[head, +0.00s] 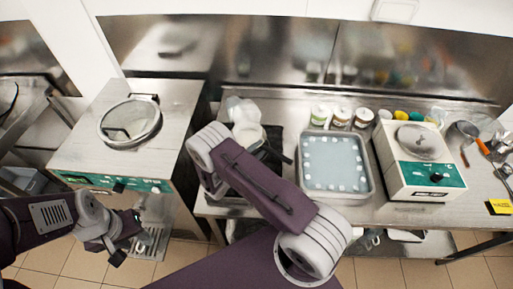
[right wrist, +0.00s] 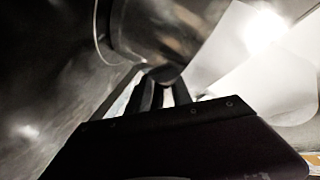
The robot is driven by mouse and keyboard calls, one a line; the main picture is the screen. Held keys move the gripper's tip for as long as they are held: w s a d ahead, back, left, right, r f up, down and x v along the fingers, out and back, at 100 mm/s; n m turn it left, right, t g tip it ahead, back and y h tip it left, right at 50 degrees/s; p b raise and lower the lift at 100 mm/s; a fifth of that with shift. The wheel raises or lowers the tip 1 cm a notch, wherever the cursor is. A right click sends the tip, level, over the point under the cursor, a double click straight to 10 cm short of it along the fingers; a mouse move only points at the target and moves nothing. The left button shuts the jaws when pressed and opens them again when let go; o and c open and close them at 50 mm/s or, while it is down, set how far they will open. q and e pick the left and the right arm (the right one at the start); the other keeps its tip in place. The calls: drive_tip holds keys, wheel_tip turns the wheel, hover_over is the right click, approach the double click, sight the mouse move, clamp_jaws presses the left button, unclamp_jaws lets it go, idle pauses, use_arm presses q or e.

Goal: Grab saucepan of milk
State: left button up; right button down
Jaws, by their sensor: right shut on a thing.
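In the head view the right gripper is mostly hidden behind my arm. My left gripper (head: 125,237) is open and empty at the lower left, away from the saucepan.
A batch freezer (head: 85,150) with a round clear lid stands left of the saucepan. White containers (head: 240,108) sit behind it. A metal tray (head: 355,195) of pale liquid, several jars (head: 341,117) and a green-fronted machine (head: 428,181) stand to the right.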

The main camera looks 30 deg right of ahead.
drive_tip(key=shift+d+r, duration=0.1)
drive_tip(key=shift+r, duration=0.45)
drive_tip(key=s+d+r, duration=0.2)
drive_tip(key=s+r, duration=0.1)
drive_tip(key=s+d+r+b, duration=0.1)
drive_tip(key=s+r, duration=0.2)
drive_tip(key=s+d+r+b, duration=0.1)
drive_tip(key=s+d+r, duration=0.1)
drive_tip(key=s+r, duration=0.2)
drive_tip(key=shift+d, duration=0.3)
